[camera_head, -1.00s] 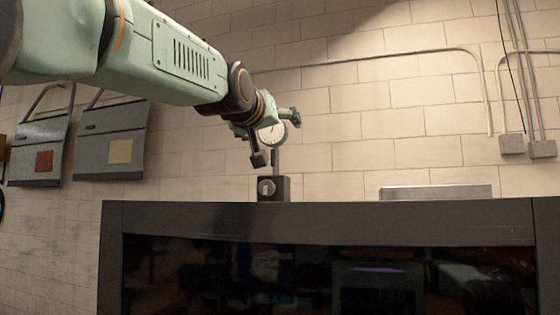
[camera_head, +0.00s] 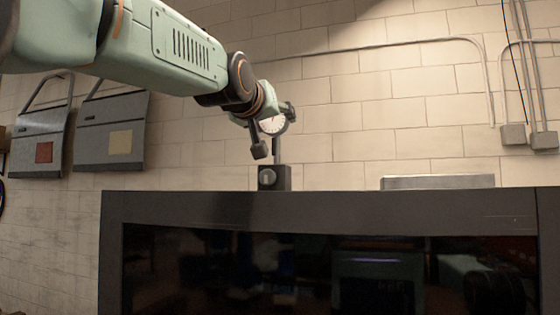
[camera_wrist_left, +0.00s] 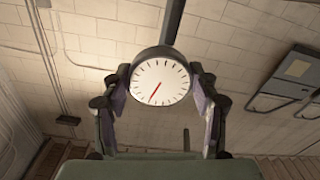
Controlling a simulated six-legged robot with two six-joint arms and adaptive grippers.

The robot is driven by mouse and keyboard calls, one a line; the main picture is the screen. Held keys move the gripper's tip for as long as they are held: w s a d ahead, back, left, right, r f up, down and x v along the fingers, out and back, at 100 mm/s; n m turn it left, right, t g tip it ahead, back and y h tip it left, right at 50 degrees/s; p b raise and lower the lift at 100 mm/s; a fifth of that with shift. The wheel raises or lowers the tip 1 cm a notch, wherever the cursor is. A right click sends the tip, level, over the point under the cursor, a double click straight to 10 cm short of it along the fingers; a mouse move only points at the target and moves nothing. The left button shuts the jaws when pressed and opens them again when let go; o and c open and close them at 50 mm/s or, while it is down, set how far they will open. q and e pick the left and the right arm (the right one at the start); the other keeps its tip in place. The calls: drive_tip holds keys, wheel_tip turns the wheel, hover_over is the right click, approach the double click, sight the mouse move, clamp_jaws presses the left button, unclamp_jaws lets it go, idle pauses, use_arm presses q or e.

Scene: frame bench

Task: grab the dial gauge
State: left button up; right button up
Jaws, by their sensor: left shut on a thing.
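The dial gauge (camera_head: 273,125) has a round white face with a red needle and sits on a thin post above a dark block base (camera_head: 274,177). The base stands on the top edge of the dark bench frame (camera_head: 330,206). My left gripper (camera_head: 272,128) reaches in from the upper left and is shut on the gauge. In the left wrist view, the gauge face (camera_wrist_left: 160,82) lies between the two fingers, which touch its left and right rims. My right gripper is not in view.
A flat grey metal piece (camera_head: 438,182) lies on the bench top to the right. Grey door panels (camera_head: 110,135) hang on the brick wall at left. Conduit and boxes (camera_head: 513,134) run along the wall at right. The bench top between the base and the metal piece is clear.

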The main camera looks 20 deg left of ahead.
use_arm(q)
drive_tip(key=c, duration=0.4)
drive_tip(key=shift+r, duration=0.2)
clamp_jaws()
